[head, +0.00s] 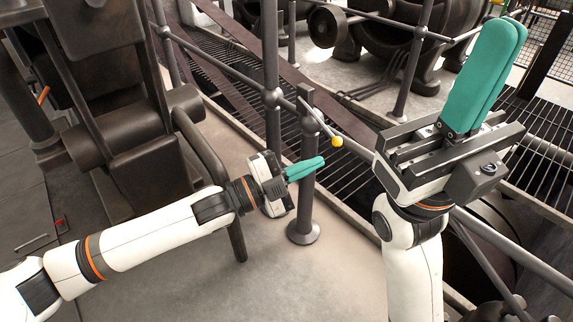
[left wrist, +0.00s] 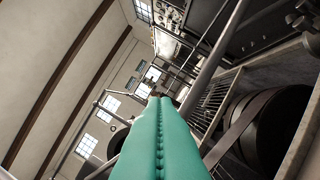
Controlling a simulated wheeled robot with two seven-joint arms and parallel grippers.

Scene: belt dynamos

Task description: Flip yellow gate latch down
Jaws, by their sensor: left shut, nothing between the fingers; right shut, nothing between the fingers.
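The yellow gate latch knob (head: 337,142) sits at the lower right end of a thin dark latch arm (head: 318,121). The arm slants down to the right from the top of a short grey post (head: 306,195) beside the railing. My left gripper (head: 321,161) is shut and empty. Its teal fingers point right, in front of the post and a little below and left of the knob. In the left wrist view the shut teal fingers (left wrist: 158,103) fill the lower middle, and I cannot make out the knob there. My right gripper (head: 518,25) is shut, empty and raised at the right.
Grey pipe railings (head: 272,75) run behind the post, with a dark grating walkway (head: 240,95) beyond. A dark machine frame (head: 130,130) stands at the left, near my left arm. The concrete floor (head: 320,280) in front is clear.

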